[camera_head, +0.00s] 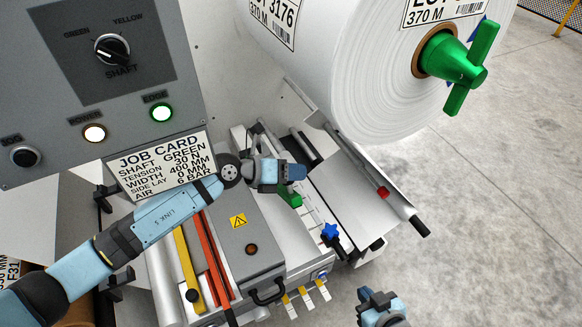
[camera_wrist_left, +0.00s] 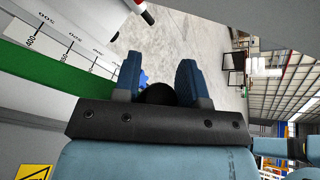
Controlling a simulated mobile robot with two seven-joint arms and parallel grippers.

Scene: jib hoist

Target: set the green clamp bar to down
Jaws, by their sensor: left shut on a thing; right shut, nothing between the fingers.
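The green clamp bar (camera_head: 290,197) shows only as a short piece below my left gripper in the head view; my arm hides the rest. In the left wrist view the green bar (camera_wrist_left: 60,76) runs along the left side, beside a white scale. My left gripper (camera_head: 297,172) is over the machine bed, its fingers shut on a dark round knob (camera_wrist_left: 160,93). I cannot tell whether the knob belongs to the bar. My right gripper (camera_head: 376,296) is shut and empty at the bottom, in front of the machine.
A white roll with a green-handled chuck (camera_head: 465,68) hangs at upper right. A blue star knob (camera_head: 330,231) and a black-ended rod (camera_head: 419,227) stand near the bed's right edge. A control panel (camera_head: 60,110) and job card (camera_head: 160,165) are at left. Floor at right is clear.

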